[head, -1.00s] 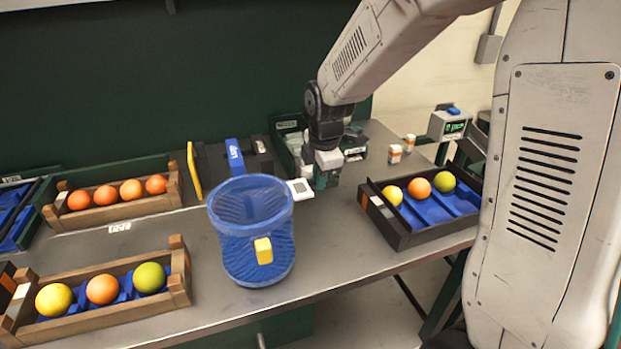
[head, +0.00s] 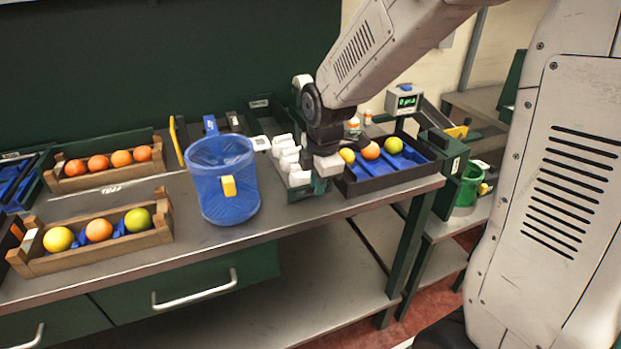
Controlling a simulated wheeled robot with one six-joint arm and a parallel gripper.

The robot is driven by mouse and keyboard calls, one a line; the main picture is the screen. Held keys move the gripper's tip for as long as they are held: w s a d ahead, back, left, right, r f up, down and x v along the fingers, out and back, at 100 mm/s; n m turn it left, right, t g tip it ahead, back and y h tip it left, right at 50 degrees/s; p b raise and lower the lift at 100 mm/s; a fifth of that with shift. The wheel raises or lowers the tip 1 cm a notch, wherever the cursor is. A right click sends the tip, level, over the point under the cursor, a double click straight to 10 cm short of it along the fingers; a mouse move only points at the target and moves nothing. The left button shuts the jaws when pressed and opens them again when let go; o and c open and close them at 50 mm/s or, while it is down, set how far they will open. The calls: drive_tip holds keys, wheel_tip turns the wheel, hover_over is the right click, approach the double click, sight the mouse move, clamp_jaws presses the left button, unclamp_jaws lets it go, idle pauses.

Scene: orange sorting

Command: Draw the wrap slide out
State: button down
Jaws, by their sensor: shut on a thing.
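The wrap slide (head: 305,191) is a dark green tray holding several white wrapped pieces (head: 288,160). It runs from the back of the table toward the front edge, just right of the blue basket. My gripper (head: 322,180) is low at the front right end of the slide, pointing down and shut on it. The fingertips and the exact grip are largely hidden by the wrist and the slide's front. The slide's green housing (head: 262,104) stands behind, against the back of the table.
A blue mesh basket (head: 215,190) with a yellow tag stands left of the slide. A black tray (head: 372,187) with fruit sits close on the right. Wooden fruit crates (head: 150,240) (head: 70,182) are at left. A small green display (head: 404,99) stands behind right.

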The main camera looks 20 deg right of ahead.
drive_tip(key=shift+s, duration=0.35)
drive_tip(key=shift+s+f, duration=0.1)
drive_tip(key=c, duration=1.5)
unclamp_jaws()
drive_tip(key=shift+a, duration=0.2)
drive_tip(key=shift+o, duration=0.2)
drive_tip(key=shift+r, duration=0.2)
wheel_tip(320, 180, up, 7)
drive_tip(key=s, duration=0.1)
drive_tip(key=shift+s+r, duration=0.2)
